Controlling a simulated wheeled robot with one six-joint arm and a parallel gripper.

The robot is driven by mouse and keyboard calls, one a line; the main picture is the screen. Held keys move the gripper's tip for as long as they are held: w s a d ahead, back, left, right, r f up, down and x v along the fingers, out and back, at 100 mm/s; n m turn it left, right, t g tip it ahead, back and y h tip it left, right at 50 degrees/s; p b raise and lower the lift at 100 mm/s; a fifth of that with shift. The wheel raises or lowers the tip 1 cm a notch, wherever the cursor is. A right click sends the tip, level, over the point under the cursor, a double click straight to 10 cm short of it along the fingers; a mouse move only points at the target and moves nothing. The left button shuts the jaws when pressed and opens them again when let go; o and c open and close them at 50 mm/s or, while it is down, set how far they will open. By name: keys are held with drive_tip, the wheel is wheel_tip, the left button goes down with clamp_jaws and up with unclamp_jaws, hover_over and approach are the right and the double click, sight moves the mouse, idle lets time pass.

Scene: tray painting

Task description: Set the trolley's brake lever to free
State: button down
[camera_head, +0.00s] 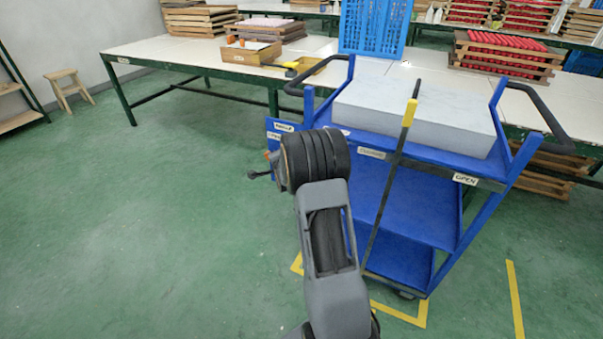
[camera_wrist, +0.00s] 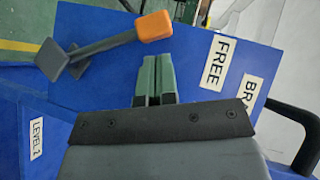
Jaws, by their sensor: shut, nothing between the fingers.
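The blue trolley (camera_head: 400,145) stands right of centre in the head view. Its brake lever has an orange knob (camera_wrist: 153,27) on a grey rod (camera_wrist: 105,45) that runs to a grey pivot at the left in the wrist view. The blue side plate (camera_wrist: 190,55) carries a FREE label (camera_wrist: 215,62) and a partly hidden label starting BRA (camera_wrist: 250,95). The knob is on the FREE label's left, apart from it. My gripper (camera_wrist: 153,62) is shut and empty, with its green fingertips just below the knob in the picture; contact cannot be told. In the head view my arm hides the fingers.
A white slab (camera_head: 420,110) lies on the trolley's top. A black handle (camera_wrist: 295,120) shows at the right in the wrist view.

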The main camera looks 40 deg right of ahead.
drive_tip(key=shift+w+a+f+b, duration=0.1)
drive_tip(key=shift+w+a+b, duration=0.1)
drive_tip(key=shift+w, duration=0.25)
drive_tip(key=shift+w+a+f+b, duration=0.1)
drive_tip(key=shift+w+a+b, duration=0.1)
drive_tip(key=shift+w, duration=0.2)
drive_tip(key=shift+a, duration=0.1)
drive_tip(key=shift+r, duration=0.15)
